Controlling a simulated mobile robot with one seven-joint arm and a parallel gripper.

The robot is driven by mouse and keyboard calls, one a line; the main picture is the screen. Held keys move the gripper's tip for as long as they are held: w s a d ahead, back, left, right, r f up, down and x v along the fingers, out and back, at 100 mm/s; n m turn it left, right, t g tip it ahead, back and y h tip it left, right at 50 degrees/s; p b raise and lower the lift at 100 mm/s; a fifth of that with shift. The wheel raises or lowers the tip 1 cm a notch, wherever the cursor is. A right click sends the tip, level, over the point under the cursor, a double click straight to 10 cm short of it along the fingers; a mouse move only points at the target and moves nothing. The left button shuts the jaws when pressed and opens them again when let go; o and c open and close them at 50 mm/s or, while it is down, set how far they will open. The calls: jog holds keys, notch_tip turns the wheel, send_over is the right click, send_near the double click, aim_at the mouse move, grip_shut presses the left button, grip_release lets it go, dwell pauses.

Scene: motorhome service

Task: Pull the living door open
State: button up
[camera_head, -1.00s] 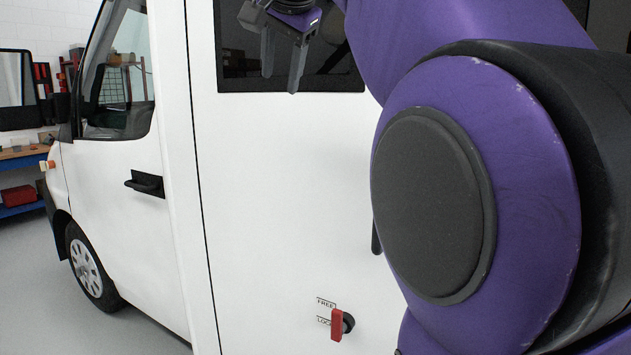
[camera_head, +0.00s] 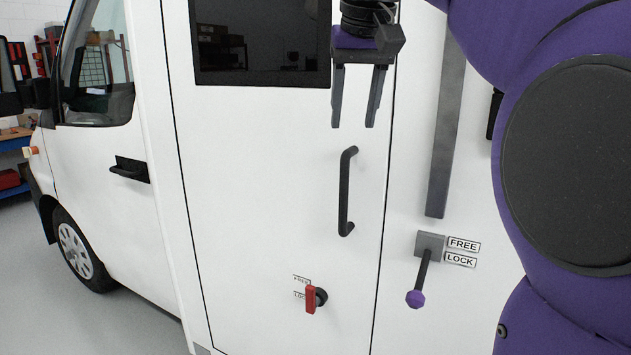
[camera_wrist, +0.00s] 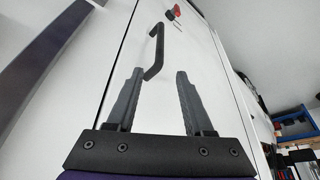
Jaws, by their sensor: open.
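The white living door (camera_head: 260,200) is shut in its frame, with a dark window at its top. Its black vertical bar handle (camera_head: 344,195) is near its right edge. Below it is a red turn latch (camera_head: 310,298) with FREE and LOCK labels; its red grip points down beside LOCK. My gripper (camera_head: 354,126) is open and empty, fingers pointing down, above the handle in the head view. In the wrist view, one end of the handle (camera_wrist: 157,45) appears between my fingertips (camera_wrist: 160,72); contact cannot be told. The red latch (camera_wrist: 175,11) shows beyond.
Right of the door, a lever with a purple knob (camera_head: 415,298) hangs down from a grey plate beside FREE and LOCK labels (camera_head: 462,252). A grey vertical bar (camera_head: 446,130) is above it. The cab door (camera_head: 95,165) is at left. Floor at lower left is clear.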

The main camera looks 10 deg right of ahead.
aim_at(346, 173)
jog(key=b+x, duration=0.2)
jog(key=x, duration=1.3)
jog(key=shift+d, duration=0.1)
jog(key=shift+c, duration=0.3)
jog(key=shift+r, duration=0.1)
grip_shut()
dwell(0.4)
